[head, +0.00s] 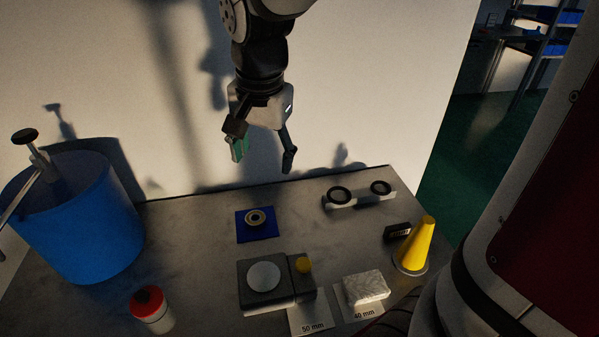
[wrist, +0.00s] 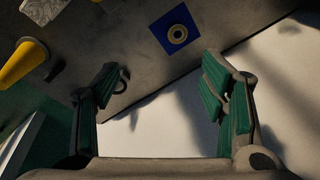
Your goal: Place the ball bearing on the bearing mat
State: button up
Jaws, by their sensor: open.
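The ball bearing (head: 256,218) is a small metal ring lying flat on the dark blue square bearing mat (head: 242,234), towards the back middle of the bench. In the wrist view the bearing (wrist: 177,33) rests within the edges of the blue mat (wrist: 160,28), ahead of the fingers. My gripper (head: 264,158) is open and empty. It hangs above the back edge of the bench, apart from the bearing. Its green-padded fingers (wrist: 164,95) stand wide apart in the wrist view, with nothing between them.
A blue bucket (head: 85,225) stands at left, near a red-capped jar (head: 150,308). A grey block device (head: 262,290) sits in front of the mat. A rack with two black rings (head: 360,197), a yellow cone (head: 417,243) and a wrapped block (head: 366,287) stand at right.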

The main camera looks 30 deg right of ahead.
jog(key=s+r+n+t, duration=0.1)
jog(key=s+r+n, duration=0.1)
jog(key=s+n, duration=0.3)
jog(key=s+r+n+t, duration=0.1)
jog(key=s+n, duration=0.4)
jog(key=s, duration=0.5)
jog(key=shift+s+d+r+t, duration=0.2)
jog(key=shift+s+r+t, duration=0.15)
jog(key=shift+r, duration=0.4)
jog(key=shift+w, duration=0.1)
